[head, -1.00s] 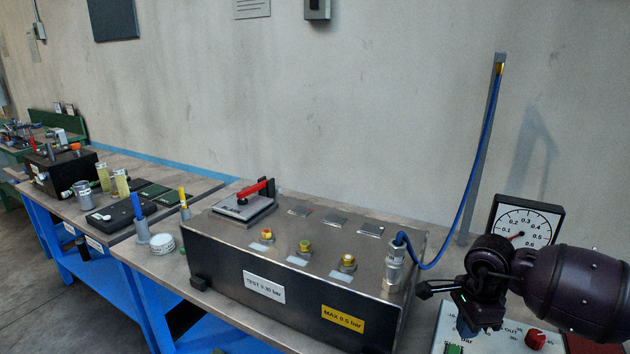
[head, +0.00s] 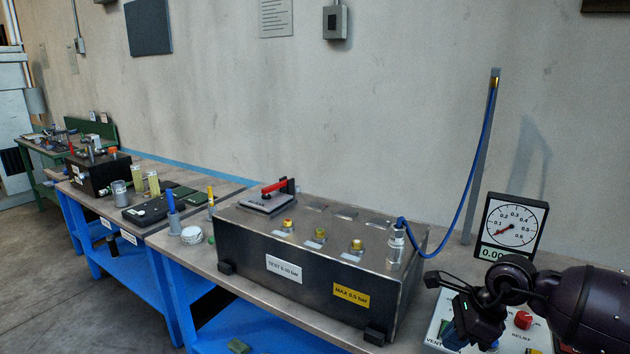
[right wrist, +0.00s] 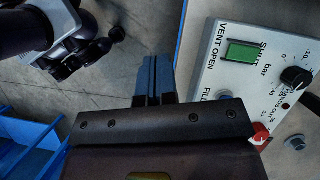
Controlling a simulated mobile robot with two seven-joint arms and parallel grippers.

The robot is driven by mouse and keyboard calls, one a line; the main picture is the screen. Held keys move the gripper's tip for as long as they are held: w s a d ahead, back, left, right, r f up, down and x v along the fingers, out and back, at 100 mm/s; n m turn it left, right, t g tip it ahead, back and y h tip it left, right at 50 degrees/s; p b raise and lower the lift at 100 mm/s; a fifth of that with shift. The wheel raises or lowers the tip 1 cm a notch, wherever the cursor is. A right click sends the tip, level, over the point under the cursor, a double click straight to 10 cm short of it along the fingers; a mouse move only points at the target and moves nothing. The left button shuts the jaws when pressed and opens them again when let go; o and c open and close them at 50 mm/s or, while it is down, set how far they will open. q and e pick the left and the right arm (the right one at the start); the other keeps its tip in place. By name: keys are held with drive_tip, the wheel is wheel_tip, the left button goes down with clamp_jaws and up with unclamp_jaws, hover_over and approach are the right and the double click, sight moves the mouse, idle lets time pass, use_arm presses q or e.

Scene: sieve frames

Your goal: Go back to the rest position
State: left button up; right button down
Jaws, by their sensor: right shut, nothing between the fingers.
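My right gripper (head: 447,336) is at the lower right of the head view, in front of and above the white control panel (head: 437,309). In the right wrist view its two blue-grey fingers (right wrist: 153,82) are together with nothing between them, over the floor beside the panel's edge. The panel (right wrist: 206,84) shows a green switch (right wrist: 242,52), a black knob (right wrist: 295,77) and a red knob (right wrist: 260,134). My left gripper is not in the head view.
A dial gauge (head: 512,225) stands behind the panel. Small items fill the bench at left.

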drive_tip(key=w+a+r+m+t+y, duration=0.2)
drive_tip(key=a+r+m+t+y, duration=0.85)
drive_tip(key=m, duration=0.65)
drive_tip(key=s+d+f+m+t+h, duration=0.2)
drive_tip(key=d+f+m+h, duration=0.4)
drive_tip(key=m, duration=0.6)
drive_tip(key=s+d+f+m+t+h, duration=0.25)
drive_tip(key=f+m+h, duration=0.4)
drive_tip(key=m, duration=0.65)
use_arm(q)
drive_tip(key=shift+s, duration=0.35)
use_arm(e)
drive_tip(key=s+d+f+m+g+h, duration=0.2)
drive_tip(key=s+f+m, duration=0.6)
drive_tip(key=s+f, duration=1)
drive_tip(key=shift+s+d+f+g+h, duration=0.3)
drive_tip(key=shift+s+d+g, duration=0.55)
drive_tip(key=shift+g, duration=0.35)
drive_tip(key=shift+w, duration=0.1)
